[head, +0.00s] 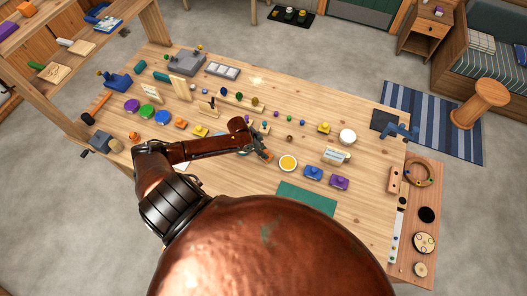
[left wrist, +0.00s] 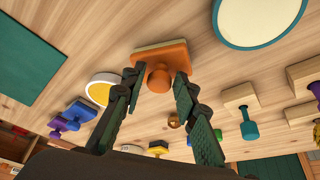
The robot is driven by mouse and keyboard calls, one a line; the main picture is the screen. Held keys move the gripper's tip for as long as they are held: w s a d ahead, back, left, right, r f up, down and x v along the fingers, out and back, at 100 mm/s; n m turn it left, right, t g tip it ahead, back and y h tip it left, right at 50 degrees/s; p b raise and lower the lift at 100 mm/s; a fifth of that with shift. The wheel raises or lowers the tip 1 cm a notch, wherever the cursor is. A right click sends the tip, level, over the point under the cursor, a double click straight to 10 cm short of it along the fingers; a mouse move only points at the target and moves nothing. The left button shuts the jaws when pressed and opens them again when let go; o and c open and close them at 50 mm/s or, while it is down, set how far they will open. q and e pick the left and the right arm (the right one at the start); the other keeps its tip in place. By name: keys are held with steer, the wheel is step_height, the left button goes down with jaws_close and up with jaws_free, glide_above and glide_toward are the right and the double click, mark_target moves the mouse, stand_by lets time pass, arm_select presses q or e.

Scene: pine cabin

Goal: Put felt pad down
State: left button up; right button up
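An orange block with a round knob (left wrist: 160,77) lies on the table; its edge shows a paler olive layer, and I cannot tell for sure that this is the felt pad. My left gripper (left wrist: 160,88) is open, its two fingers standing apart on either side of the knob, with visible gaps. In the head view my left gripper (head: 258,147) is over the middle of the table, and the orange block is mostly covered by it. A flat green mat (head: 306,200) lies near the table's front edge. My right gripper is not in view.
A white dish with a yellow centre (head: 288,162) lies just right of the gripper. Blue (head: 313,173) and purple (head: 340,182) knobbed blocks lie beyond it. A white disc with a teal rim (left wrist: 260,18) is close in the wrist view. Many small pieces crowd the table's back and left.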

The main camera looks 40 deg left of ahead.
arm_select(q)
steer(key=shift+o, duration=1.1)
steer(key=shift+r, duration=0.1)
steer(key=v, duration=1.2)
